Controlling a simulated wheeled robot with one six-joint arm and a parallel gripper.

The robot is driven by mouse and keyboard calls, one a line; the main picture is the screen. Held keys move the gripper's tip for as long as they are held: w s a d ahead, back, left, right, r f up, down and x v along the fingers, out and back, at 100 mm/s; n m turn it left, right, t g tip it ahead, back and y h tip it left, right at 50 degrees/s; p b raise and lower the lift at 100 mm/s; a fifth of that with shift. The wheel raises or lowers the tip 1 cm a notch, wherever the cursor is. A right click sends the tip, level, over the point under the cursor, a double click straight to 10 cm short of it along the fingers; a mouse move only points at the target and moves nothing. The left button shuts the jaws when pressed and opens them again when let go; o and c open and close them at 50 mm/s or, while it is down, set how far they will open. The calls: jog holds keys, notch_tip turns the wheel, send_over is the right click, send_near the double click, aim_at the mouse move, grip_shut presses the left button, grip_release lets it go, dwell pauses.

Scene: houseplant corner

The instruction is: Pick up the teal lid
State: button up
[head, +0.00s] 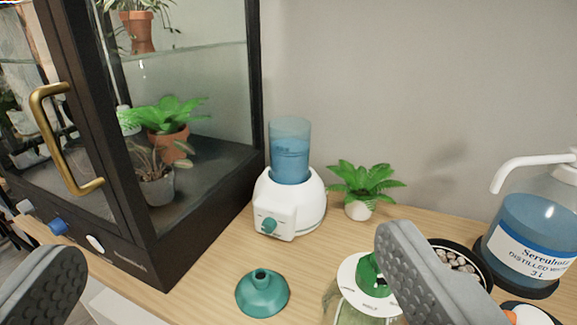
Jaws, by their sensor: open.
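The teal lid (262,294) sits on the wooden tabletop in the lower middle of the head view. It is a shallow dome with a narrow raised neck on top that has a dark opening. My gripper (235,255) is open, with one grey ridged finger at the lower left and the other at the lower right. The lid shows between the two fingers, apart from both, and nothing is held.
A white humidifier (290,205) with a blue tank stands behind the lid. A glass-doored plant cabinet (195,215) fills the left. A small potted fern (361,186), a white-topped jar (350,285) and a distilled-water jug (535,235) stand right, the jar partly hidden by my right finger.

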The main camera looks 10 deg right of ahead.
jog(key=w+f+m+g, duration=0.3)
jog(key=w+g, duration=0.1)
jog(key=w, duration=0.3)
jog(key=w+f+m+g, duration=0.3)
jog(key=w+g, duration=0.1)
jog(key=w, duration=0.2)
jog(key=m+g, duration=0.8)
jog(key=g, duration=0.1)
send_near(259, 275)
jog(key=f, duration=1.2)
jog(key=shift+w+f, duration=0.15)
jog(key=shift+w, duration=0.05)
jog(key=c, duration=0.8)
